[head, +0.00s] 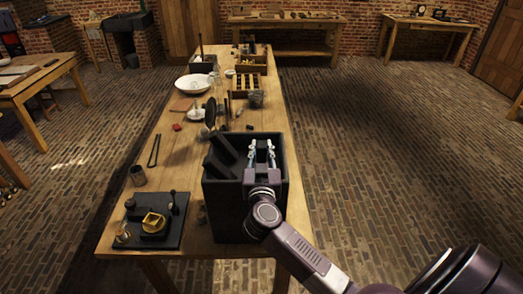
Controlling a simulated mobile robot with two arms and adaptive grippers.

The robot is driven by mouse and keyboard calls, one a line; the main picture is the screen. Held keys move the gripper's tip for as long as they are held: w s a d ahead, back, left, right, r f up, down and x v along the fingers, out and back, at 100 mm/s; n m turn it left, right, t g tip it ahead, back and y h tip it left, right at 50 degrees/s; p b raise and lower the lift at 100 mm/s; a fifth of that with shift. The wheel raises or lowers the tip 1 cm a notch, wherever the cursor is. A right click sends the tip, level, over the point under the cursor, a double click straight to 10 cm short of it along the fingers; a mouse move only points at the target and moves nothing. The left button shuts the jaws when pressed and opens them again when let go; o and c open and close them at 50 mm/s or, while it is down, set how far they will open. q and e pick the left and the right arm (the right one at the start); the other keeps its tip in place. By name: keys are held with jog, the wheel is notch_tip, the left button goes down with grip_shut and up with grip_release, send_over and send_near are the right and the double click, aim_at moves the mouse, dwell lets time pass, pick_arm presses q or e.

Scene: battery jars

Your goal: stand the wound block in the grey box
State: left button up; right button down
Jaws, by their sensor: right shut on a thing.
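The dark grey box (226,212) stands open-topped at the near right part of the long table. My right gripper (262,147) is over the far part of the box opening, seen from behind, with its fingers pointing away. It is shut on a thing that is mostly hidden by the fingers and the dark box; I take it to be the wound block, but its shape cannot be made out. Two dark blocks (223,147) lean at a tilt at the left side of the box. My left gripper is not in view.
A dark slab (172,238) with a yellow coil-like piece (154,222) lies left of the box. The table's right edge is close to the box.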

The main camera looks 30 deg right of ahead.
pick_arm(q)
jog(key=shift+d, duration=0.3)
pick_arm(e)
jog(key=c, duration=1.7)
grip_release()
jog(key=shift+f, duration=0.15)
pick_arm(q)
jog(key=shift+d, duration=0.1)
pick_arm(e)
jog(key=shift+o, duration=0.2)
jog(key=shift+s+a, duration=0.1)
pick_arm(q)
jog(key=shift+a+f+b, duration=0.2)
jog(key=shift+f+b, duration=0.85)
jog(key=shift+b, duration=0.05)
pick_arm(e)
jog(key=v, duration=1.1)
jog(key=shift+s+a, duration=0.25)
jog(key=shift+s, duration=0.05)
